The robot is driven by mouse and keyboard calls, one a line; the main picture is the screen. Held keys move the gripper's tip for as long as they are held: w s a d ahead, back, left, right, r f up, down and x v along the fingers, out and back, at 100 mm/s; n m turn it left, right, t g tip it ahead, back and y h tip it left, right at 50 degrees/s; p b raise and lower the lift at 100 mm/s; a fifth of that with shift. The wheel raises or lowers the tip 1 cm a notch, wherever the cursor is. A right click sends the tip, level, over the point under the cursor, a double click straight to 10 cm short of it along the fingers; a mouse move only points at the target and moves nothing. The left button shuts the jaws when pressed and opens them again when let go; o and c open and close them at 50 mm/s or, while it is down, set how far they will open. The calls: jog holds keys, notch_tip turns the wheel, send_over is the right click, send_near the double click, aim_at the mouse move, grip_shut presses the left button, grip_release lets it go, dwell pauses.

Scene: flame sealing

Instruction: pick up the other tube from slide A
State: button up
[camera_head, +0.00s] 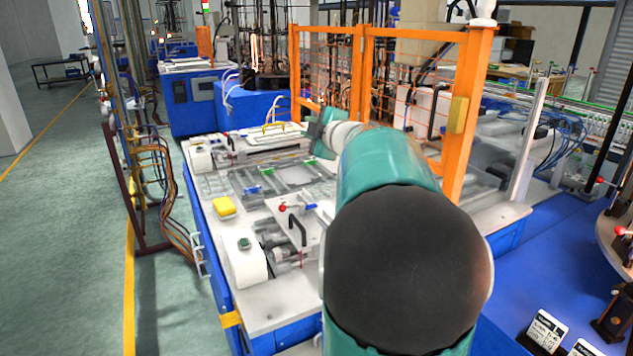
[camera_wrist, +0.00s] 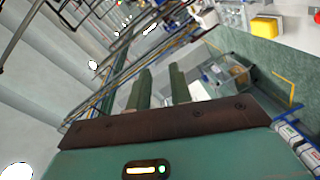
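My gripper (camera_wrist: 162,80) shows two dark green fingers standing apart in the wrist view, with nothing seen between them. In the head view my gripper (camera_head: 322,132) is small and partly seen end-on, in front of the orange fence and over the far right part of the machine bench. A metal slide frame (camera_head: 270,182) with small green and blue parts lies on the bench, below and left of my gripper. I cannot make out a label for slide A, and no tube is clear in either view. My teal arm hides the bench's right side.
The white-topped blue bench (camera_head: 285,313) carries a yellow block (camera_head: 224,207), a white control box (camera_head: 243,258) and a red-knobbed lever (camera_head: 283,208). An orange mesh fence (camera_head: 470,110) stands behind. Pipes and hoses (camera_head: 165,190) rise at left; the floor farther left is clear.

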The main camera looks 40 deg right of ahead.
jog(key=s+d+f+n+g+y, duration=0.3)
jog(key=s+d+f, duration=0.15)
jog(key=f, duration=0.25)
jog(key=s+d+f+n+g+y, duration=0.25)
jog(key=s+d+f, duration=0.2)
jog(key=f, duration=0.25)
jog(key=shift+n+y, duration=0.25)
jog(key=shift+n, duration=0.1)
jog(key=x, duration=0.5)
jog(key=d+x, duration=0.1)
jog(key=x, duration=0.1)
jog(key=shift+w+f, duration=0.2)
jog(key=shift+f, duration=0.05)
jog(key=shift+x, duration=3.1)
jog(key=shift+w+r, duration=0.1)
grip_shut()
